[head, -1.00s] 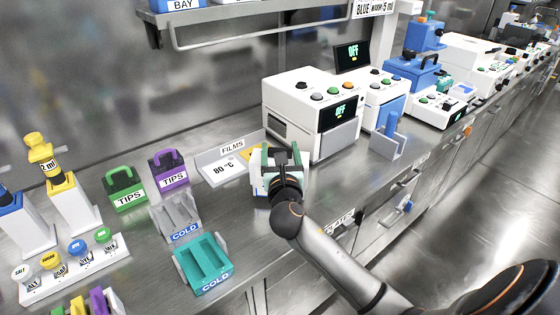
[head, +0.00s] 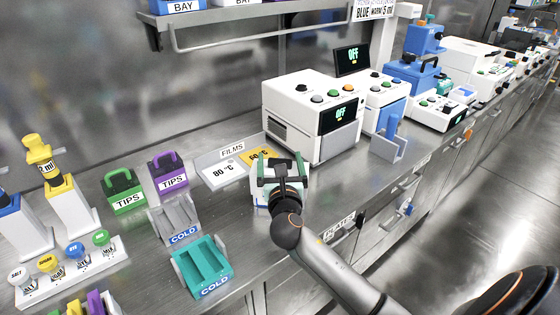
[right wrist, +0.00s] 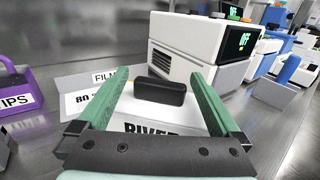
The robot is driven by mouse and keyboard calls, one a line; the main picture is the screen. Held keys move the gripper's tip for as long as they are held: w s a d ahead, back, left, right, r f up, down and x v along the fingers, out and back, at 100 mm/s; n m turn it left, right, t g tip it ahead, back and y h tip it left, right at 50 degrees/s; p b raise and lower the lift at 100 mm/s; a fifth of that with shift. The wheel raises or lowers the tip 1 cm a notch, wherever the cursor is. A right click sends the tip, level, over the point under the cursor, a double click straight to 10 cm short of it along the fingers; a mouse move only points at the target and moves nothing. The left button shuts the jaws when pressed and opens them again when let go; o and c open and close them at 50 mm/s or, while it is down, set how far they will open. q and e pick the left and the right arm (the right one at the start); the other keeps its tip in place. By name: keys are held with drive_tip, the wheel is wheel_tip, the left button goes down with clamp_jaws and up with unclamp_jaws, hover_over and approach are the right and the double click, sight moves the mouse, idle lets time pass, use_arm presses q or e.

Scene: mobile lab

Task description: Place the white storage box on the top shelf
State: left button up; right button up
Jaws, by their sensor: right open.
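The white storage box (right wrist: 150,112) has a black handle (right wrist: 160,92) on top and partly hidden black lettering. In the head view the box (head: 260,192) stands on the steel counter, mostly covered by my right gripper (head: 281,166). In the right wrist view my right gripper (right wrist: 155,82) is open, with one green finger on each side of the handle. I cannot tell whether the fingers touch the box. A steel shelf (head: 240,15) with a rail hangs on the wall above the counter. My left gripper is not in view.
A films tray (head: 207,162) lies behind the box, and a white device (head: 290,118) stands close to its right. Green (head: 125,193) and purple (head: 168,173) tip boxes and grey (head: 178,222) and teal (head: 205,265) cold racks are to the left. Blue-labelled boxes sit on the shelf.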

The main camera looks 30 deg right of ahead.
drive_tip(key=s+a+m+g+h+b, duration=0.2)
drive_tip(key=s+a+h+b, duration=0.1)
drive_tip(key=s+a, duration=0.75)
drive_tip(key=x, duration=0.4)
drive_tip(key=b+x, duration=0.1)
drive_tip(key=x, duration=0.2)
drive_tip(key=d+x, duration=0.1)
drive_tip(key=x, duration=0.3)
drive_tip(key=shift+s+d+f, duration=0.15)
drive_tip(key=shift+d+f, duration=0.1)
drive_tip(key=shift+f, duration=0.05)
drive_tip(key=shift+w+d, duration=0.2)
drive_tip(key=shift+w, duration=0.15)
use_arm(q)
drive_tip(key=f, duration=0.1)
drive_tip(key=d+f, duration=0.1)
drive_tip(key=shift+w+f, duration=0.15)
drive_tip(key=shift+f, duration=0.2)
use_arm(e)
drive_tip(key=c, duration=0.8)
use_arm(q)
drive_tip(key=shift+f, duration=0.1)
use_arm(e)
clamp_jaws()
